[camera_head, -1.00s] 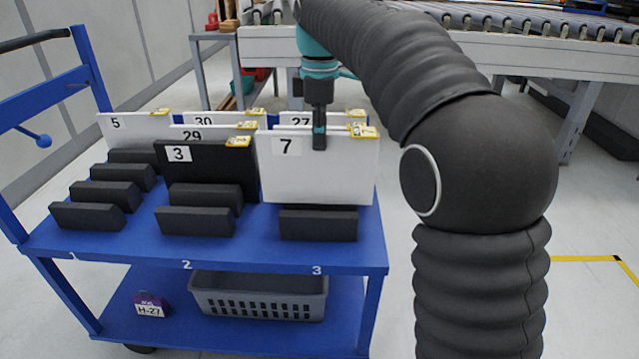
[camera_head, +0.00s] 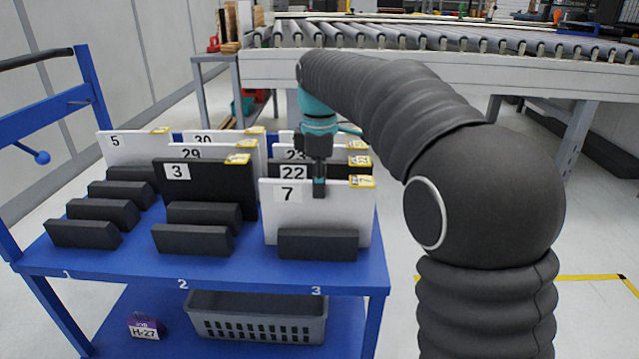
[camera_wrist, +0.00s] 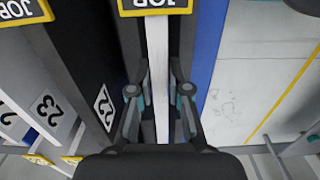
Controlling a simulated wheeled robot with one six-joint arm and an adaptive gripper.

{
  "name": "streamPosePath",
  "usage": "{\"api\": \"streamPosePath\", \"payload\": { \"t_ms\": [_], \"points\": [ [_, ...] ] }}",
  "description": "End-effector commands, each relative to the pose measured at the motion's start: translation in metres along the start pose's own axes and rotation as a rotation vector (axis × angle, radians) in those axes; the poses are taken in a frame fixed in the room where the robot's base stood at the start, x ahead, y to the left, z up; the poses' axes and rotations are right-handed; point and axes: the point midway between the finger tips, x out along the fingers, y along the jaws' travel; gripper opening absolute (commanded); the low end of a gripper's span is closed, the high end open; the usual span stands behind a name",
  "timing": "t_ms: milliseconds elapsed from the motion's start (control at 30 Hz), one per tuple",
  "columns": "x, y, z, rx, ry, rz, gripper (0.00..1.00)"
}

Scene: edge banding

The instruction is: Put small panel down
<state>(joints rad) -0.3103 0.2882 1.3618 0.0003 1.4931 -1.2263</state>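The small white panel numbered 7 (camera_head: 335,212) stands upright in lane 3 of the blue cart (camera_head: 215,266). Its lower part is hidden behind the dark front block (camera_head: 317,244), so I cannot see whether its bottom edge touches the deck. My gripper (camera_head: 319,188) points down over the panel's top edge, one finger in front of it and the other hidden behind. In the wrist view, the panel's white top edge (camera_wrist: 158,60) runs between the two fingers of my gripper (camera_wrist: 159,80), which appear closed on it.
A black panel 22 (camera_head: 292,172) and white panel 23 stand close behind. Black panel 3 (camera_head: 205,187) is just left, in lane 2. White panel 5 (camera_head: 130,146) is in lane 1. A grey basket (camera_head: 257,316) sits on the lower shelf. A roller conveyor (camera_head: 430,38) lies behind.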

Motion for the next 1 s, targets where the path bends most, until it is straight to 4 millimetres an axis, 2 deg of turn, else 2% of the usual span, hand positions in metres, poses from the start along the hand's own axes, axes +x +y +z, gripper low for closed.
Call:
{"api": "streamPosePath", "payload": {
  "t_ms": [33, 67, 367, 467, 567, 1000],
  "points": [
    [0.000, 0.000, 0.000, 0.000, 0.000, 0.000, 0.32],
    [0.000, 0.000, 0.000, 0.000, 0.000, 0.000, 0.40],
    [-0.001, 0.000, 0.000, 0.000, 0.000, 0.000, 0.40],
    [-0.007, 0.000, 0.000, 0.000, 0.001, 0.002, 0.40],
    [-0.019, 0.001, 0.000, 0.000, 0.001, 0.002, 0.40],
    [-0.102, 0.001, 0.000, 0.000, 0.001, 0.002, 0.40]
  ]
}}
